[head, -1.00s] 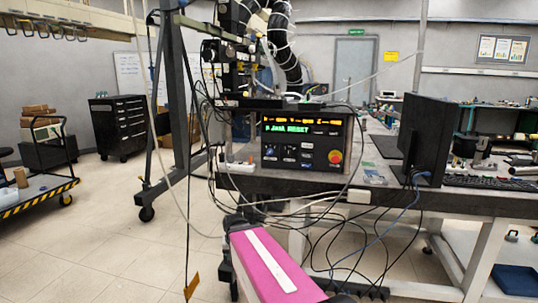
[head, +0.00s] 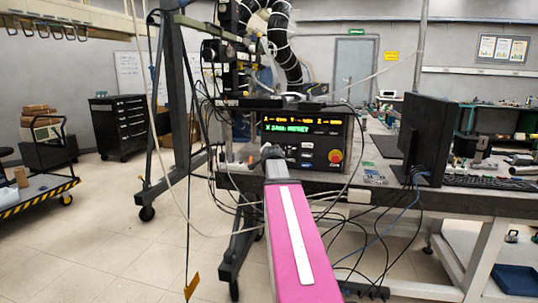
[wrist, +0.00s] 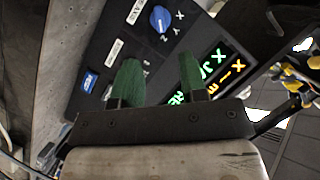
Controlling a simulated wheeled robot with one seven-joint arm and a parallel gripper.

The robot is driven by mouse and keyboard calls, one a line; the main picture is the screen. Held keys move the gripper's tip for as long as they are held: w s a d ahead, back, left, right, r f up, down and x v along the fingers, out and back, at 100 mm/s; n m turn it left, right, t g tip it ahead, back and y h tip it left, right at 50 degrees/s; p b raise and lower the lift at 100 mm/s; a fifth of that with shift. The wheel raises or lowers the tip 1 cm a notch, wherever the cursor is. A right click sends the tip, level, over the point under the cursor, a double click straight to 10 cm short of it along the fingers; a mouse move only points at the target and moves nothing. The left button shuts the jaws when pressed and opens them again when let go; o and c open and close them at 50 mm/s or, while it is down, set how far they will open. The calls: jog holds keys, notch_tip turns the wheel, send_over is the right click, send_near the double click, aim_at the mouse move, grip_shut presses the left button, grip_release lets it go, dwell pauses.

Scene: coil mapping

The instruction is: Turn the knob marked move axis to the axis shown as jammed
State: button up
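The control box (head: 318,163) stands on the bench. Its display (head: 303,127) has a green line that appears to start with "X JAM". In the wrist view, the display (wrist: 212,75) is tilted and partly cut off. A blue knob (wrist: 160,19) is at the top of the wrist view, with the letters X and Y readable to its right. Its exact pointing direction is unclear. My gripper (wrist: 158,78) is open and empty, its two green fingers apart, below the knob in the picture and not visibly touching it. In the head view, my wrist hides the panel's left part.
A red button on yellow (head: 336,156) sits at the panel's right. A second blue control (wrist: 90,82) is left of my fingers. Loose cables hang below the bench edge. A monitor (head: 428,140) stands to the right. Open floor lies to the left.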

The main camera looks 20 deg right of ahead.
jog(key=x, duration=1)
jog(key=shift+w+f, duration=0.15)
jog(key=shift+w, duration=0.1)
grip_shut()
